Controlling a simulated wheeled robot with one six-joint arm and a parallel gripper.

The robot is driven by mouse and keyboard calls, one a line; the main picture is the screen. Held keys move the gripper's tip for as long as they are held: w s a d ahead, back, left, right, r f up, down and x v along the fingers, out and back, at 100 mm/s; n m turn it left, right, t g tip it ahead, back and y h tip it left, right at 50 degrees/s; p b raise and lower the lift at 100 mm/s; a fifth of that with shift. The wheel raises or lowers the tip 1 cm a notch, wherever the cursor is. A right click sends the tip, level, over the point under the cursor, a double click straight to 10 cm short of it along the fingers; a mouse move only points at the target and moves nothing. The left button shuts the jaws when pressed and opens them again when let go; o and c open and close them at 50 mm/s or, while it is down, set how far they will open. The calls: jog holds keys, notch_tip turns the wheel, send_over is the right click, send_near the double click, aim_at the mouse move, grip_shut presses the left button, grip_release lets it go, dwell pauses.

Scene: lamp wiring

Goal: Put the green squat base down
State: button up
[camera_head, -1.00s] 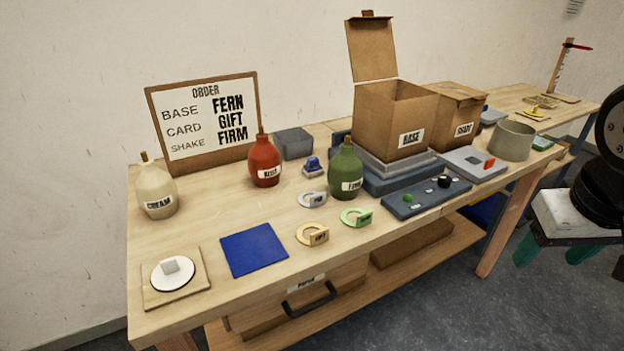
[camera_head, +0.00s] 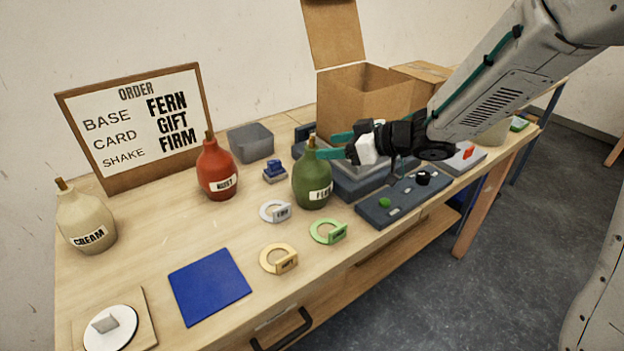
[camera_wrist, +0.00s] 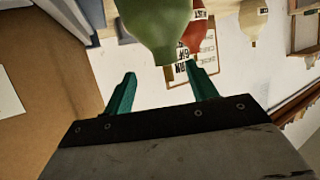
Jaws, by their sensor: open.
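The green squat base (camera_head: 313,182) is a round bottle-like body with a brown neck and a label that seems to read FERN. It stands upright on the table, left of the grey control panel. My gripper (camera_head: 328,147) is level with its neck, with teal fingers open. In the wrist view the green base (camera_wrist: 160,25) appears just beyond and between the open fingertips (camera_wrist: 158,82). I cannot tell whether a finger touches the neck.
The red base (camera_head: 217,172) and cream base (camera_head: 86,220) stand to the left. A blue mat (camera_head: 209,287), ring tags (camera_head: 278,259) and a round white dial (camera_head: 110,329) lie in front. An open cardboard box (camera_head: 362,98) and the control panel (camera_head: 403,197) are close on the right.

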aim_at(307, 154)
jog(key=x, duration=0.7)
jog(key=shift+s+a+f, duration=0.25)
jog(key=shift+a, duration=0.15)
jog(key=shift+c, duration=0.3)
grip_shut()
jog(key=shift+s+d+f, duration=0.1)
jog(key=shift+f, duration=0.15)
dwell(0.5)
